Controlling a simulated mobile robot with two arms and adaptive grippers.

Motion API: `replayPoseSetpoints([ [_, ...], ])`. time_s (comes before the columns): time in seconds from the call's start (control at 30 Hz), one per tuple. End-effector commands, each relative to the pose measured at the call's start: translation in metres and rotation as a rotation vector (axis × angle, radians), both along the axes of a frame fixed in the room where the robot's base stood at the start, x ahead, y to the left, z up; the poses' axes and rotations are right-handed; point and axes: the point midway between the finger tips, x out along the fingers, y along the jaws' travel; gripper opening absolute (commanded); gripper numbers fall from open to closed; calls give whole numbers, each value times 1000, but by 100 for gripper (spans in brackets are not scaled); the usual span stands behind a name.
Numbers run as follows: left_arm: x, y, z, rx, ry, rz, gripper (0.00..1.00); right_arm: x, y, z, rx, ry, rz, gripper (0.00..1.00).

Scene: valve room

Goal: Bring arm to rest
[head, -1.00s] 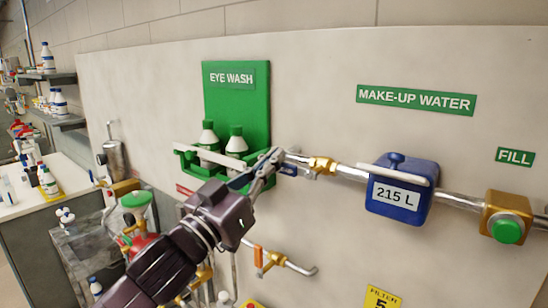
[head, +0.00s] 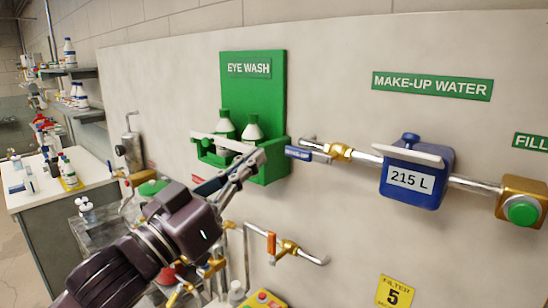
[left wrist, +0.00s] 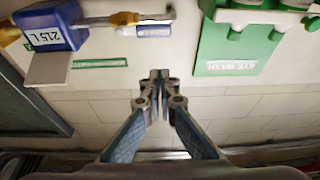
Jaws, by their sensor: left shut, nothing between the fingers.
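My left gripper (head: 250,165) is shut and empty in the head view. Its fingertips are in front of the green eye wash holder (head: 272,168), left of the blue-handled valve (head: 308,154); I cannot tell whether they touch anything. In the left wrist view the closed fingers (left wrist: 160,76) point towards the wall, between the blue 215 L meter (left wrist: 50,28) and the eye wash board (left wrist: 235,45). The wrist picture is upside down. My right gripper is in neither view.
The make-up water pipe runs right through the blue meter (head: 415,177) to a brass block with a green button (head: 521,211). An orange-handled valve (head: 271,243) is below. Shelves and a counter (head: 60,205) with bottles are at the left. Open floor shows at the lower left.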

Motion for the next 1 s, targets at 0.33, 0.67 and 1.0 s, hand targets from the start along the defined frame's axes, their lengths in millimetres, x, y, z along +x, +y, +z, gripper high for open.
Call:
replayPoseSetpoints([
  [0.33, 13, 37, -201, 142, 410, 230, 0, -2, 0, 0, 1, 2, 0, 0],
  [0.67, -91, 88, -420, 404, 951, 372, 0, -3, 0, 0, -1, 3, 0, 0],
  [1.0, -235, 118, -529, 610, 1366, 361, 0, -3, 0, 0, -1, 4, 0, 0],
])
